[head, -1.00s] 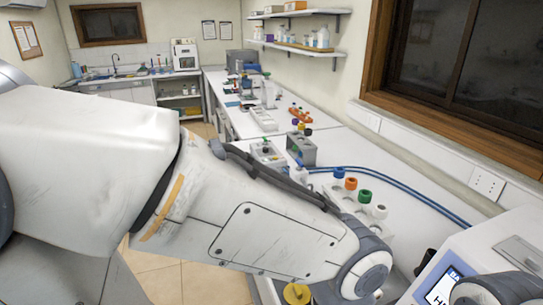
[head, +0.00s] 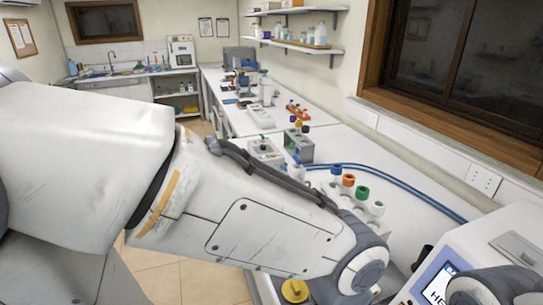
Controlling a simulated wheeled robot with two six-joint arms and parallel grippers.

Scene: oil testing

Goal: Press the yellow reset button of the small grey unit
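A small grey unit (head: 299,147) stands on the white bench beyond my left arm, with small coloured items at its top. A paler grey unit (head: 264,150) stands just left of it. I cannot tell which one has the reset button, and no yellow button is clear on either. A round yellow piece (head: 294,291) shows low in the picture, beside my arm; I cannot tell what it belongs to. My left arm crosses the view from the left and hides much of the near bench. Neither gripper's fingers are visible.
Orange, green, white and blue caps (head: 348,181) stand in a row on the near bench. Blue hoses (head: 400,179) run behind them. A white device with a lit screen (head: 438,287) is at the lower right. The back bench holds several instruments.

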